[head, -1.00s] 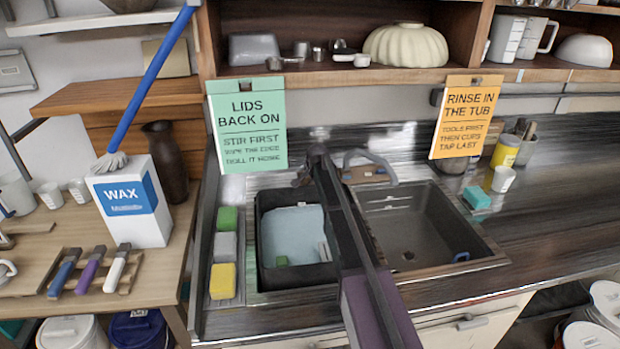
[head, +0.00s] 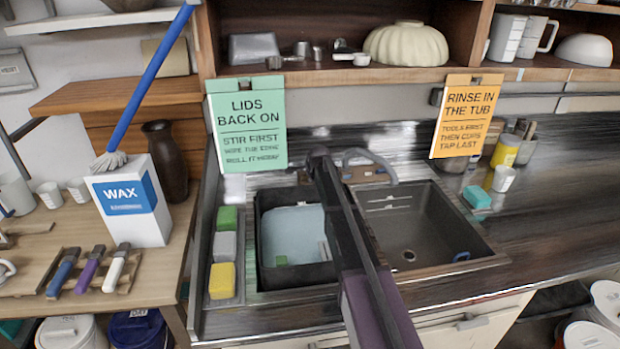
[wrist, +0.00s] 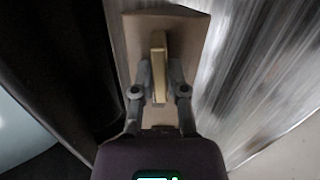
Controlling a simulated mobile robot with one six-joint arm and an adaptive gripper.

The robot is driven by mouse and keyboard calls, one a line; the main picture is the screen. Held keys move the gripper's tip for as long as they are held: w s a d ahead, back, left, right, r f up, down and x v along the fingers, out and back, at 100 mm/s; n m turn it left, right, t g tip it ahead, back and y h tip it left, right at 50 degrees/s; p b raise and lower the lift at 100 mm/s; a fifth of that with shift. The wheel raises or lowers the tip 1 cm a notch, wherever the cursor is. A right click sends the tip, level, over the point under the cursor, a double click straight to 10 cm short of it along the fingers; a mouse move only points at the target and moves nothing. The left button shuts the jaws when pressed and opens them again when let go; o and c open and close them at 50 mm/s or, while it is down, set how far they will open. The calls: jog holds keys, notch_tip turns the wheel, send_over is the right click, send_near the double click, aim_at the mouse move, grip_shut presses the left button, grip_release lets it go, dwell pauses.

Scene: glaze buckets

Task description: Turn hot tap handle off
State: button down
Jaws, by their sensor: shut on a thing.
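In the wrist view, a flat, brass-coloured tap handle (wrist: 158,66) stands up from a tan base plate (wrist: 188,30). My gripper (wrist: 159,92) is shut on this handle, one finger on each side of its near end. No hot or cold mark shows on it. In the head view, the grey curved spout (head: 378,158) rises from a brown base (head: 362,175) behind the sinks. My own arm crosses in front of the base's left part, so the handle and my fingertips are hidden there. I cannot tell whether water runs.
A black tub (head: 268,275) with pale blue water fills the left sink. The right basin (head: 420,225) is mostly empty. Sponges (head: 222,280) line the left edge. A green sign (head: 246,125) and an orange sign (head: 465,115) hang above.

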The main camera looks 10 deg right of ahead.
jog(key=shift+m, duration=0.5)
jog(key=c, duration=0.7)
grip_release()
jog(key=shift+o, duration=0.2)
jog(key=shift+n, duration=0.3)
